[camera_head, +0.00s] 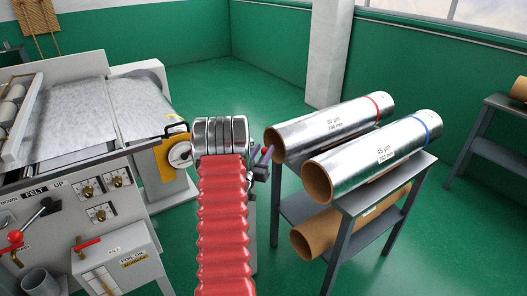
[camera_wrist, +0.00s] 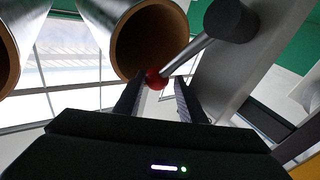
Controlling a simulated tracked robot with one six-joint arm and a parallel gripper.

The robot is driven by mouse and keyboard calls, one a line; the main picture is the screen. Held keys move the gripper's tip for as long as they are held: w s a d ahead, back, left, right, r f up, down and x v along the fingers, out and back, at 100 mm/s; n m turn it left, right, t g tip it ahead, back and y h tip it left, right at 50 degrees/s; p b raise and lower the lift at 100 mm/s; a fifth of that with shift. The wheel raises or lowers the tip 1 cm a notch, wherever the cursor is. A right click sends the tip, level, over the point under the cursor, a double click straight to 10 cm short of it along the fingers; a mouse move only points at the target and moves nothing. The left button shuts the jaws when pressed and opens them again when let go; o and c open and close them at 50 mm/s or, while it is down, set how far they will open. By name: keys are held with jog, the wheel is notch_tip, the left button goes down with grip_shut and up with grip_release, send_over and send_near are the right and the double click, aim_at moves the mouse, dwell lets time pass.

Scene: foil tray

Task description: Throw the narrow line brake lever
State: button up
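A lever with a red ball knob (camera_wrist: 154,79), a grey rod (camera_wrist: 186,56) and a dark round hub (camera_wrist: 231,20) shows in the wrist view; I see no label naming it. My gripper (camera_wrist: 157,84) is open, with its dark fingertips on either side of the knob and gaps showing. I cannot tell whether either finger touches it. In the head view my gripper (camera_head: 262,164) is partly hidden behind my arm, beside the left ends of the foil rolls. The lever is too small to make out clearly there.
Two foil rolls, one with a red band (camera_head: 335,122) and one with a blue band (camera_head: 375,152), lie on a grey stand (camera_head: 352,205). A brown tube (camera_head: 345,222) is on its lower shelf. A machine panel (camera_head: 85,200) with levers stands left. Green floor lies behind.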

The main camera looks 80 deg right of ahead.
jog(key=v, duration=1.3)
jog(key=shift+a, duration=0.35)
jog(key=shift+f, duration=0.1)
